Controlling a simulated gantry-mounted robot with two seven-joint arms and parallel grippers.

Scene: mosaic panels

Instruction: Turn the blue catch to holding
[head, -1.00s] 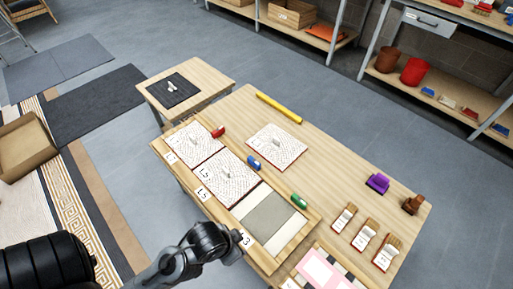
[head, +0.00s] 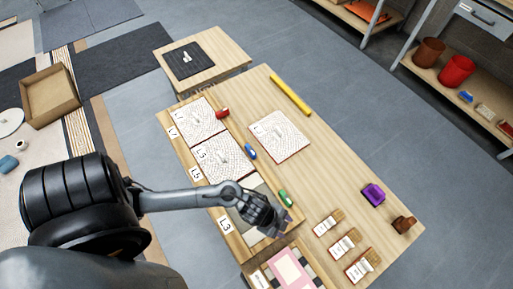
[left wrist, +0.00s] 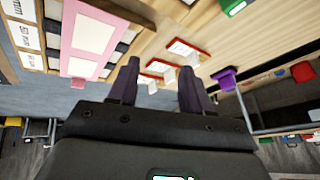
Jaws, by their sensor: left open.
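The blue catch (head: 250,151) is a small blue piece on the right edge of the wooden frame, beside the middle mosaic panel (head: 221,160). A red catch (head: 222,113) is beside the upper panel, and a green catch (head: 285,197) is beside the lower bay. My left gripper (head: 284,218) is over the lower bay, close to the green catch and away from the blue one. In the left wrist view its two dark fingers (left wrist: 160,68) are apart with nothing between them. The green catch also shows there (left wrist: 232,6); the blue catch does not. My right gripper is not in view.
A loose mosaic panel (head: 279,136) and a yellow bar (head: 291,95) lie on the table. A pink panel (head: 287,266) is at the front.

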